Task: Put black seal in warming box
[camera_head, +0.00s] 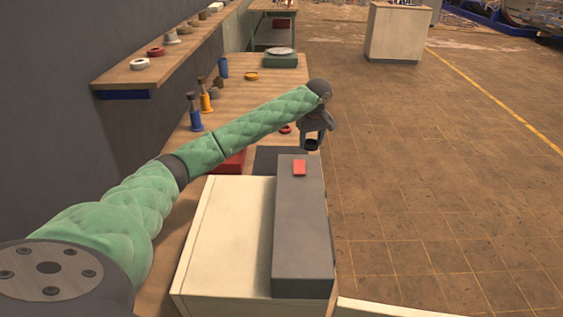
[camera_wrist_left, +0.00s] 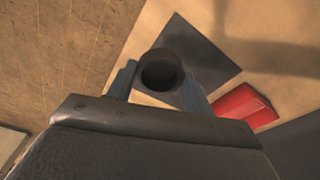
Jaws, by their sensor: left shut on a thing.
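The black seal (camera_head: 311,145) is a short dark ring held between the fingers of my left gripper (camera_head: 314,138). It also shows in the left wrist view (camera_wrist_left: 162,69), gripped between both fingers, above the bench and near its edge. A cream box (camera_head: 232,235) with a long dark grey block (camera_head: 302,235) along its right side stands in the foreground; it looks like the warming box. The seal is beyond this end, apart from the box. The box's inside is hidden. My right gripper is out of view.
A dark square mat (camera_head: 267,160) lies on the bench beyond the box, beside a red case (camera_head: 231,163). Blue and yellow bottles (camera_head: 194,116), a yellow ring (camera_head: 252,76) and a red ring (camera_head: 285,129) stand farther back. A cream panel (camera_head: 390,309) juts out lower right.

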